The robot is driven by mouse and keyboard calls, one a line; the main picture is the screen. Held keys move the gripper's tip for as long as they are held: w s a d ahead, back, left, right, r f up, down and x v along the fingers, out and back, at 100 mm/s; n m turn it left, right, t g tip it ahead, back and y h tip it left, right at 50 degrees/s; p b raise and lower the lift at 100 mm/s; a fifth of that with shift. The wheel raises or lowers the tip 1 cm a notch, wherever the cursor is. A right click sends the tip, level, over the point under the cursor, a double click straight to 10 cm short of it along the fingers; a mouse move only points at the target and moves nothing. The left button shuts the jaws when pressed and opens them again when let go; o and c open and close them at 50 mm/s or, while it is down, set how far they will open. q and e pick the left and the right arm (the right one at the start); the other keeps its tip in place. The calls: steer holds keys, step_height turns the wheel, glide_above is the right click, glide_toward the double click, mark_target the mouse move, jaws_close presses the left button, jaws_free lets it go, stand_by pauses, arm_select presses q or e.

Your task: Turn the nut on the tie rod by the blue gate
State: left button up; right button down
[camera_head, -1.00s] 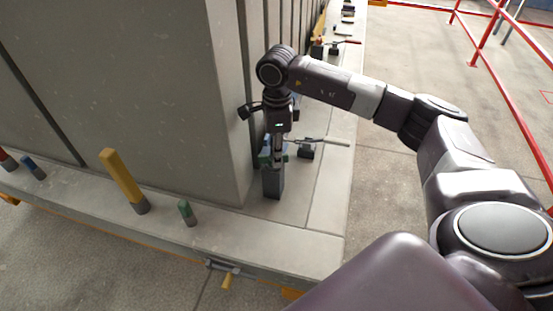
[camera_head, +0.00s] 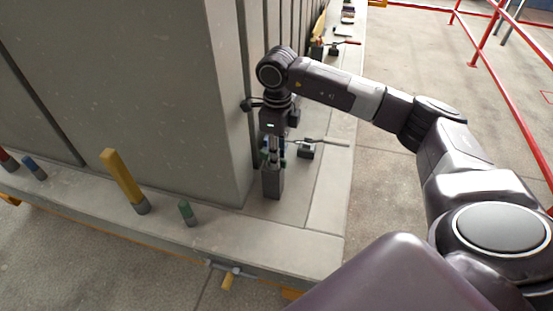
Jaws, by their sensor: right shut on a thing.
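My right gripper (camera_head: 273,158) points down at the near corner of the grey concrete panel. It is shut around the top of a grey upright post (camera_head: 272,183) on the ledge. The nut and the tie rod are not clearly visible; the fingers and wrist cover that spot. Small blue and green parts (camera_head: 265,155) show beside the fingers, and I cannot tell if the blue is the gate. My left gripper is out of view.
The concrete panel (camera_head: 130,90) rises close on the left of my right wrist. A lever clamp (camera_head: 306,150) stands just right of the gripper. Red railings (camera_head: 510,115) run at the right.

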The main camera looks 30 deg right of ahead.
steer(key=shift+a+m, duration=0.45)
steer(key=shift+m, duration=0.55)
steer(key=c, duration=1.6)
jaws_free()
step_height(320, 180, up, 12)
steer(key=shift+d, duration=0.2)
